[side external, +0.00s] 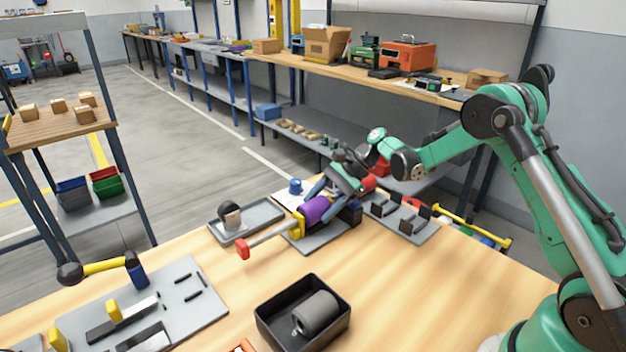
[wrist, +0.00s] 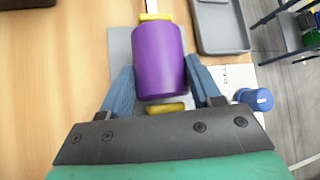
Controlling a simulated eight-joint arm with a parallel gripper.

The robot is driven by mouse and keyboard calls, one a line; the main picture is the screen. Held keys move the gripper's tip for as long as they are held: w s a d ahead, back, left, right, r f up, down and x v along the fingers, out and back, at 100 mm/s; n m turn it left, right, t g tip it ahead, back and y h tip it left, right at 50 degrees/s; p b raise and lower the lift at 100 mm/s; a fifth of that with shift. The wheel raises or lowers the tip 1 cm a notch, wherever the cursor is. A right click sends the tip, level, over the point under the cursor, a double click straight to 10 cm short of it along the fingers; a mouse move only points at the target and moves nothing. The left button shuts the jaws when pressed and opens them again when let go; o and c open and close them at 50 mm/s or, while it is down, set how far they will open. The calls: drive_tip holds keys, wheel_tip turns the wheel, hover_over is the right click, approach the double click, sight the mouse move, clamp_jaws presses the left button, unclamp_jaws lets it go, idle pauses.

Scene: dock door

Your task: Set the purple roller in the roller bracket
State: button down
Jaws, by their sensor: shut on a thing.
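The purple roller (side external: 315,209) is between the blue fingers of my gripper (wrist: 160,68). My gripper is shut on it, one finger on each side, and the roller (wrist: 159,55) fills much of the wrist view. The roller bracket (side external: 297,228) shows as yellow end pieces on a grey plate. In the wrist view a yellow piece shows beyond the roller and another yellow piece (wrist: 166,107) shows at its near end. The roller lies lengthwise between them, over the plate. I cannot tell whether it rests in the bracket or is held just above.
A grey bar with a red end (side external: 243,247) sticks out from the bracket to the left. A grey tray (side external: 262,218) holds a wheel. A black bin (side external: 270,330) holds a grey cylinder. A blue knob (side external: 295,187) stands behind.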

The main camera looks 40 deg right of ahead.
unclamp_jaws()
idle(0.3)
drive_tip(key=shift+r, duration=4.05)
